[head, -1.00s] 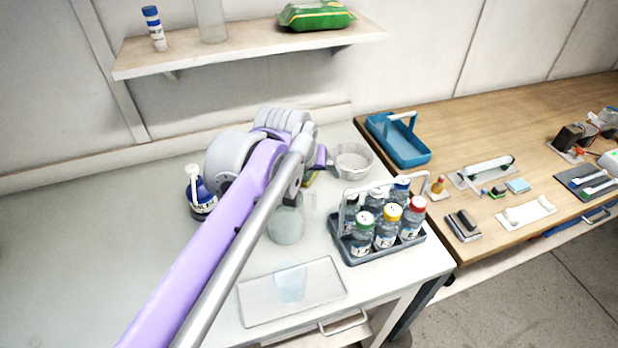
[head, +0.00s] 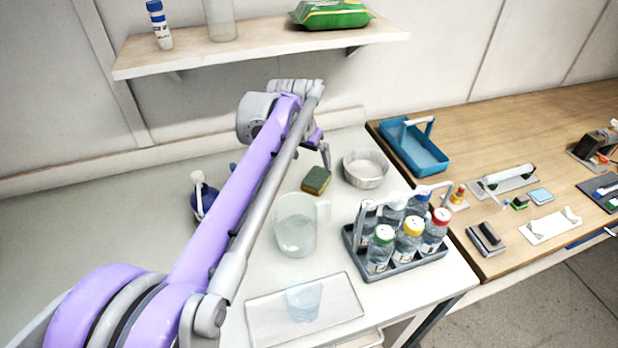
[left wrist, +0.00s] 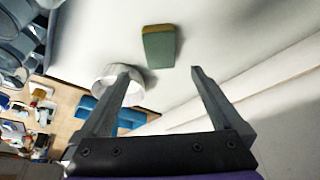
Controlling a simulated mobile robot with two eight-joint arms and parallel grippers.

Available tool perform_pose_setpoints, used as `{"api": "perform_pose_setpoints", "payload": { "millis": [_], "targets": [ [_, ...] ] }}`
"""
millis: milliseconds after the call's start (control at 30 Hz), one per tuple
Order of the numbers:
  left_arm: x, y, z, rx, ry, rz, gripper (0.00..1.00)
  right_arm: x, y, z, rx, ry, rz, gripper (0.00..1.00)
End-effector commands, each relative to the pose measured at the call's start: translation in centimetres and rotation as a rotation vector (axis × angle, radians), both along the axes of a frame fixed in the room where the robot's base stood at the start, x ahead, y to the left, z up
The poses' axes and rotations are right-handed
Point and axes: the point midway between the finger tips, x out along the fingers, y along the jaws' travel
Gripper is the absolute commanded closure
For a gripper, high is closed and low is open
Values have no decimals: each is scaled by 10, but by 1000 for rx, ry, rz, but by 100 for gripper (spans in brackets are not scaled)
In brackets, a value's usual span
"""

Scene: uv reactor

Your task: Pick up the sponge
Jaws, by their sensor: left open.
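The sponge (head: 316,180), green and yellow, lies on the white table between the clear jug and the round white bowl. In the left wrist view the sponge (left wrist: 159,46) lies beyond the fingertips, near the middle between them and apart from both. My left gripper (left wrist: 160,72) is open and empty. In the head view my left gripper (head: 325,150) is above the back of the table, just behind the sponge; its fingers are partly hidden. My right gripper is not in view.
A clear jug (head: 296,228) stands in front of the sponge. The white bowl (head: 366,168) is right of it. A bottle carrier (head: 400,262) stands further right, a tray (head: 262,315) in front. A blue bottle (head: 204,196) is at left. A shelf (head: 270,48) hangs above.

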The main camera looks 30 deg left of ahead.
Motion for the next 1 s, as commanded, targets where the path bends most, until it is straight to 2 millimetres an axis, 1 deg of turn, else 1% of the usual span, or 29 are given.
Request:
{"api": "perform_pose_setpoints", "payload": {
  "millis": [67, 300, 567, 700, 800, 900, 1000],
  "targets": [
    [2, 0, -6, 0, 0, 0, 0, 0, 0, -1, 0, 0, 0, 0],
    [17, 1, -40, -1, 0, 0, 0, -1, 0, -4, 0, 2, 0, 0],
    [24, 2, -61, 0, 0, 0, 0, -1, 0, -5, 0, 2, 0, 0],
    [30, 4, -82, 0, 0, 0, 0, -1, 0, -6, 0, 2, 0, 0],
    [35, 4, -94, 0, 0, 0, 0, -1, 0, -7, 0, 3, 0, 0],
    [38, 4, -100, 0, 0, 0, 0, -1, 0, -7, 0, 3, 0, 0],
    [38, 5, -101, 0, 0, 0, 0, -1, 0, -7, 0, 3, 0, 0]
  ]
}}
